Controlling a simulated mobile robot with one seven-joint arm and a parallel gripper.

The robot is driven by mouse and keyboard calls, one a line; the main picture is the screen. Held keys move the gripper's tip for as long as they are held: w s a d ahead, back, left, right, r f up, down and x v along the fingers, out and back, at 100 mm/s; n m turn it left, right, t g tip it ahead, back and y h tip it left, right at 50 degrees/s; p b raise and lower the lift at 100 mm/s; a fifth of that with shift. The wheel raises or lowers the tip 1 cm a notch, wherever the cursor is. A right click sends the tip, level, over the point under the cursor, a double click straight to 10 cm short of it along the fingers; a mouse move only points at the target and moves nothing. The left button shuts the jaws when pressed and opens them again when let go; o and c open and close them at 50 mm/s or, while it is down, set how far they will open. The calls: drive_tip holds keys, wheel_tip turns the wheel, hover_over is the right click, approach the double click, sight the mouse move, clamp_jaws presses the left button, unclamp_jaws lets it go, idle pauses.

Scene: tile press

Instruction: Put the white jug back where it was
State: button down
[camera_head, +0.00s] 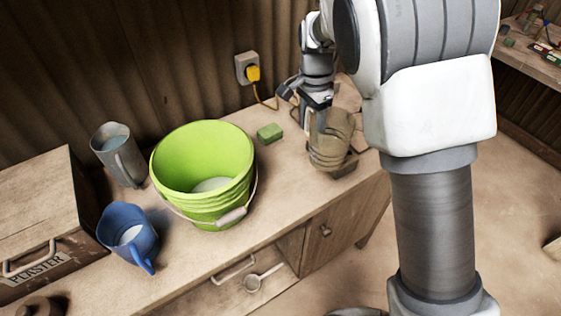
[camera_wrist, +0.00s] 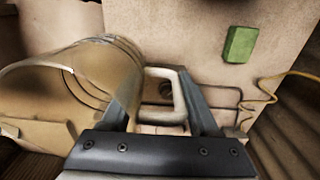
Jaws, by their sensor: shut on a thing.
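My gripper (camera_head: 317,99) is shut on the pale handle of a see-through, tan-looking jug (camera_head: 329,140) at the right end of the workbench. In the wrist view the jug (camera_wrist: 95,75) fills the left side, and its handle (camera_wrist: 180,98) lies between my gripper's fingers (camera_wrist: 163,100). The jug looks clear rather than solid white. It is roughly upright; I cannot tell whether its base touches the bench. Part of the area behind it is hidden by my arm.
A green bucket (camera_head: 205,160) with white stuff inside stands mid-bench. A grey jug (camera_head: 119,153) and a blue jug (camera_head: 128,235) are left of it, beside a plaster box (camera_head: 38,215). A green block (camera_head: 269,133) lies near the wall.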

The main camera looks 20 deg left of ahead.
drive_tip(key=a+f, duration=0.2)
drive_tip(key=a, duration=0.1)
drive_tip(key=a+f, duration=0.2)
drive_tip(key=a, duration=0.1)
drive_tip(key=a+f, duration=0.2)
drive_tip(key=a, duration=0.2)
drive_tip(key=shift+w, duration=0.2)
drive_tip(key=shift+f, duration=1.95)
drive_tip(key=shift+f, duration=0.2)
drive_tip(key=shift+c, duration=0.7)
unclamp_jaws()
drive_tip(key=shift+r, duration=0.1)
wheel_tip(320, 180, up, 12)
drive_tip(key=shift+p, duration=0.4)
drive_tip(key=shift+r, duration=0.2)
